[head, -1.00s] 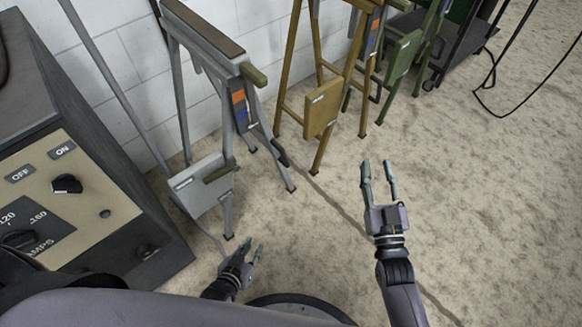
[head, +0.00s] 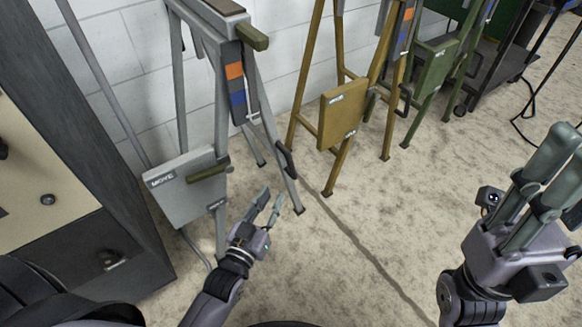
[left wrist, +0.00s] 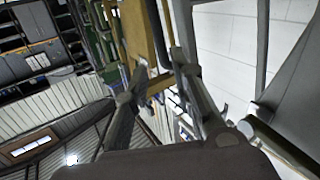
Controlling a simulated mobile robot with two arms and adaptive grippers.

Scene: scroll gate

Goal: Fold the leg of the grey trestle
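The grey trestle (head: 221,110) stands upright at centre left in the head view, its legs spread. It has an olive knob (head: 252,37) at the top, an orange and blue striped strip (head: 237,85), a grey box (head: 172,197) with an olive lever (head: 208,173), and a black handle (head: 286,160) on its right leg (head: 278,150). My left gripper (head: 279,197) is open and empty, in front of the trestle, just below the black handle and apart from it. Its spread fingers also show in the left wrist view (left wrist: 165,85). My right gripper (head: 570,142) is open and empty at the right edge.
A yellow trestle (head: 342,110) and a green trestle (head: 436,60) stand to the right, near a dark cart (head: 492,68). A machine cabinet (head: 75,200) stands at left. A white block wall (head: 285,55) is behind. The floor (head: 360,240) at centre right is clear.

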